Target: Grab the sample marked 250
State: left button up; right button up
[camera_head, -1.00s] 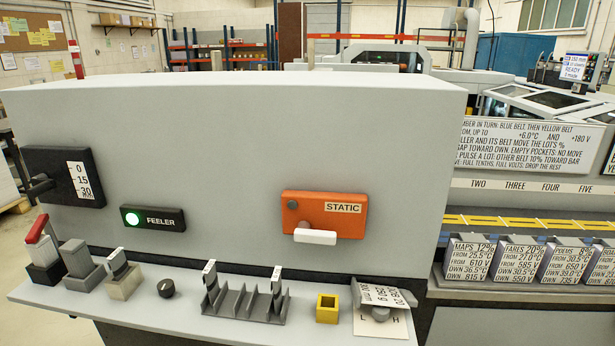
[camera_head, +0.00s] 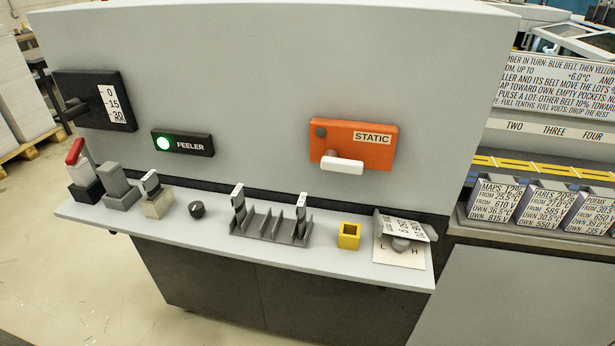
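Neither of my grippers is in view. A grey slotted rack (camera_head: 270,227) stands on the light grey shelf. One upright sample (camera_head: 238,198) with a pale label is in its left end and another upright sample (camera_head: 301,206) is in its right end; the middle slots look empty. A similar upright piece (camera_head: 150,184) stands in a beige block to the left. The markings on these pieces are too small to read, so I cannot tell which is 250.
The shelf also holds a red-topped switch (camera_head: 75,152), a grey block (camera_head: 118,182), a black knob (camera_head: 197,209), a yellow square socket (camera_head: 348,235) and a tilted label plate (camera_head: 404,226) over an L–H dial. An orange STATIC box (camera_head: 352,146) with a white handle juts from the panel above.

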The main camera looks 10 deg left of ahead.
aim_at(151, 183)
jog(key=z, duration=2.4)
jog(key=k, duration=1.1)
jog(key=u, duration=1.8)
